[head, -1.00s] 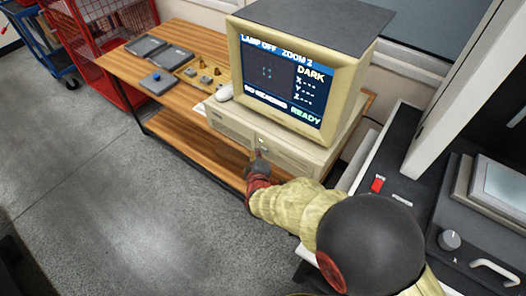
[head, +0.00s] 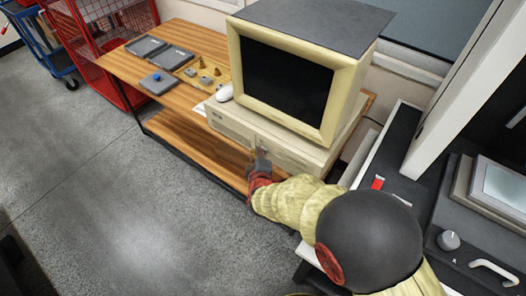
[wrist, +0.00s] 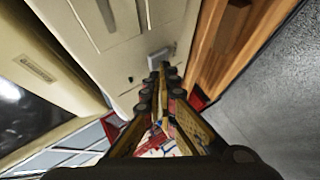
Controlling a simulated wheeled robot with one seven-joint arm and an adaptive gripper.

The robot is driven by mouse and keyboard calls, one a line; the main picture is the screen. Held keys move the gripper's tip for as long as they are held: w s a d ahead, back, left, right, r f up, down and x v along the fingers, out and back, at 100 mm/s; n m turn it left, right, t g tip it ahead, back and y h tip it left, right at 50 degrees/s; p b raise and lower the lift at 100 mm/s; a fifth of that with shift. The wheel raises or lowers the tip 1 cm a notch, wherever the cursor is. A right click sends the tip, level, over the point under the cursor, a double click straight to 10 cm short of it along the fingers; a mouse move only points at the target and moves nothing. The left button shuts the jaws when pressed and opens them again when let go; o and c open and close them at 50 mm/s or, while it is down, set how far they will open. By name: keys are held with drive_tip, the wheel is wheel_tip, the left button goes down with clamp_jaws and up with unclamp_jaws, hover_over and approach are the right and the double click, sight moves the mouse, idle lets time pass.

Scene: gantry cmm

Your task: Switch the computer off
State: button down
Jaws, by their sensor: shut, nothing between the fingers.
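The computer is a beige monitor (head: 285,82) standing on a flat beige case (head: 230,124) on the wooden bench. The monitor screen is black, with no text on it. My gripper (head: 262,153) is at the front of the case, its fingers together. In the wrist view, the fingertips (wrist: 162,70) are close to a small grey button (wrist: 158,56) on the case front (wrist: 125,45). I cannot tell whether they touch it. A small dark round spot shows beside the button.
A white mouse (head: 225,93) lies beside the monitor. Several grey trays and a small box with a blue button (head: 157,79) sit on the bench's left part. A dark machine with a red switch (head: 377,183) stands at right. Open grey floor lies at left.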

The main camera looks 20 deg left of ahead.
drive_tip(key=shift+s, duration=0.15)
drive_tip(key=shift+s+a+p, duration=0.1)
drive_tip(key=shift+s+p, duration=0.2)
drive_tip(key=shift+p, duration=0.15)
drive_tip(key=s+p, duration=0.1)
drive_tip(key=s, duration=0.1)
drive_tip(key=s+a+p, duration=0.1)
drive_tip(key=s+p, duration=0.1)
drive_tip(key=s, duration=0.1)
drive_tip(key=shift+s+a, duration=0.3)
drive_tip(key=shift+s, duration=0.05)
idle(0.3)
idle(0.4)
